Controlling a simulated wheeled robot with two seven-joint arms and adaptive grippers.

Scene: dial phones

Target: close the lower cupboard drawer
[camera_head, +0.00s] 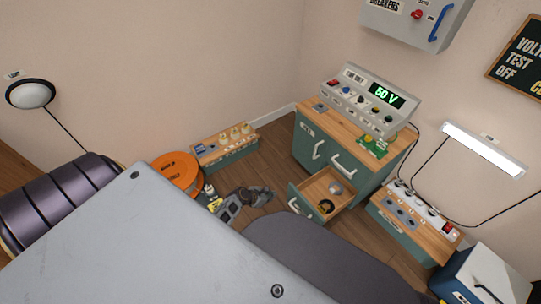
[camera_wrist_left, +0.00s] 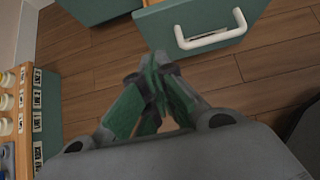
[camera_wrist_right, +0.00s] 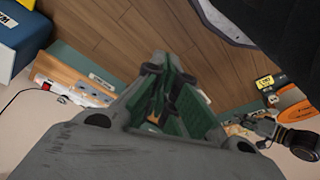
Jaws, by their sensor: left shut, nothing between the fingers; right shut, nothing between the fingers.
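The green cupboard (camera_head: 309,131) with a wooden top stands at the back right in the head view. Its lower drawer (camera_head: 303,201) is pulled out, showing a wooden inside with a dark ring and a round grey thing. The drawer front (camera_wrist_left: 160,28) and its white handle (camera_wrist_left: 213,40) show in the left wrist view. My left gripper (camera_head: 268,193) is shut and empty, a little left of the drawer front and apart from it. Its fingers (camera_wrist_left: 158,62) point towards the drawer. My right gripper (camera_wrist_right: 162,70) is shut and empty; it is hidden in the head view.
An orange drum (camera_head: 178,170) and a low green box with a wooden top (camera_head: 226,155) stand left of the cupboard. A bench with switches (camera_head: 400,215) and a blue box (camera_head: 462,280) stand right. Brown floor (camera_head: 270,160) lies clear between the low box and the cupboard.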

